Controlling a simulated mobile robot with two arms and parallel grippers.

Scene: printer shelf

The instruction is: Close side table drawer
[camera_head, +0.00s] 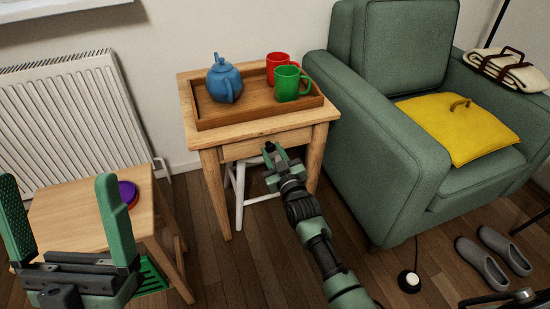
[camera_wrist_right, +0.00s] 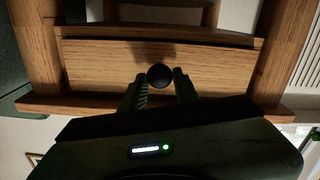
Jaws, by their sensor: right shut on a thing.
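The wooden side table (camera_head: 325,113) stands in the middle of the head view. Its drawer front (camera_head: 240,149) sits under the tabletop, close to the frame between the legs; I cannot tell if it is fully flush. In the right wrist view the drawer front (camera_wrist_right: 100,62) fills the middle, with a round dark knob (camera_wrist_right: 159,76). My right gripper (camera_head: 270,150) is at the drawer front, shut on the knob, its fingers (camera_wrist_right: 160,82) on either side of it. My left gripper (camera_head: 58,182) is open and empty at lower left, away from the table.
A wooden tray (camera_head: 245,112) on the table holds a blue teapot (camera_head: 224,80), a red mug (camera_head: 277,62) and a green mug (camera_head: 287,84). A green armchair (camera_head: 385,150) stands close on the right. A wooden stool (camera_head: 70,215) is at left. White stool legs (camera_head: 239,190) show beneath the table.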

